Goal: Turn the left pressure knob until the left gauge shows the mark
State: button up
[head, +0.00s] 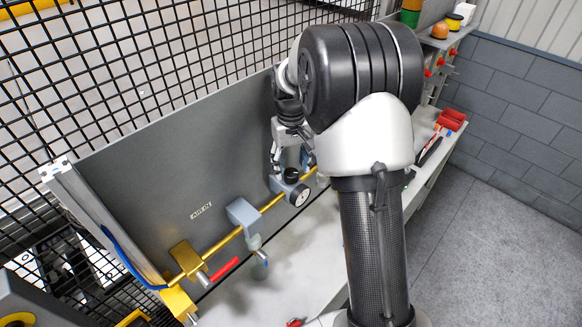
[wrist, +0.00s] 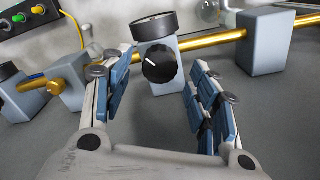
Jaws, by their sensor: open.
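The left pressure knob (wrist: 158,63) is black and ribbed with a white pointer line. It sits on a grey-blue regulator block (wrist: 166,83) and also shows in the head view (head: 291,174). My gripper (wrist: 162,66) is open, with one finger on each side of the knob. Gaps show between the fingers and the knob, and I cannot tell how deep they reach. In the head view my gripper (head: 290,152) is just above the knob. The left gauge (head: 299,195) has a white face, too small to read; in the wrist view the gauge (wrist: 155,24) shows only its dark rim.
A brass pipe (head: 272,204) runs along the grey panel (head: 150,160) through another grey-blue block (head: 243,213). A second dark knob (wrist: 8,72) is at the wrist view's left edge. A control box with coloured buttons (wrist: 28,15) is beyond. Red-handled tools (head: 452,119) lie on the bench.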

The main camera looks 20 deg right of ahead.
jog(key=shift+f, duration=0.85)
jog(key=c, duration=1.1)
